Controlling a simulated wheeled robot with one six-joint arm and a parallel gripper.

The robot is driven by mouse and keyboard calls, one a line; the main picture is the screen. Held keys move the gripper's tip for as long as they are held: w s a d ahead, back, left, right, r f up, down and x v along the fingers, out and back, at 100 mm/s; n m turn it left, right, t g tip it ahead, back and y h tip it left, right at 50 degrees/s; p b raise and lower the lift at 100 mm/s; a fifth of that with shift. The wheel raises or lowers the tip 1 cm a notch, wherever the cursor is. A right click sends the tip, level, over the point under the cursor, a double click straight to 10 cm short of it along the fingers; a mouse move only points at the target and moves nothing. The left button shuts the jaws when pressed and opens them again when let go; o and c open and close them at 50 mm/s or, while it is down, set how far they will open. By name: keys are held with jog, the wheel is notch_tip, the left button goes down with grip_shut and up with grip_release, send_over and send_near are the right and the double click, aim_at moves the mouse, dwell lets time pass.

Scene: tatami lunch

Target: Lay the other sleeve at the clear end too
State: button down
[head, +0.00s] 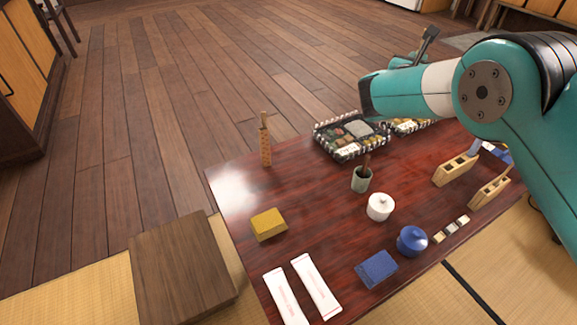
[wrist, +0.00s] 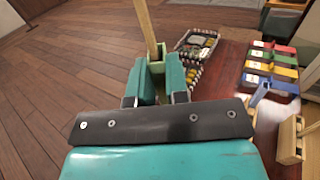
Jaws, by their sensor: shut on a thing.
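Two white paper sleeves with faint red print lie side by side at the near left end of the red-brown table: the left sleeve (head: 285,297) and the right sleeve (head: 316,287). My gripper (wrist: 155,88) is shut on a pale wooden thing (wrist: 146,28) with a long thin stick, which rises between the fingers in the wrist view. In the head view my gripper (head: 408,61) is raised beyond the table's far side, well away from the sleeves, and the held thing (head: 430,38) looks dark. Its lower part is partly hidden by the fingers.
A white pot (head: 380,207), a grey cup (head: 361,180), bento trays (head: 350,135) and wooden racks (head: 455,169) stand farther off. Coloured boxes (wrist: 270,68) show right.

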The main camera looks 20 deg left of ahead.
jog(key=s+a+f+n+g+y+p, duration=0.2)
jog(key=s+a+n+y, duration=0.7)
jog(key=s+a, duration=1.5)
notch_tip(320, 180, down, 20)
jog(key=w+a+m+y+b, duration=0.1)
jog(key=y+b, duration=0.1)
jog(key=b, duration=0.6)
jog(key=shift+a+m, duration=0.2)
jog(key=shift+m, duration=0.2)
jog(key=shift+f, duration=0.15)
jog(key=c, duration=1.1)
grip_release()
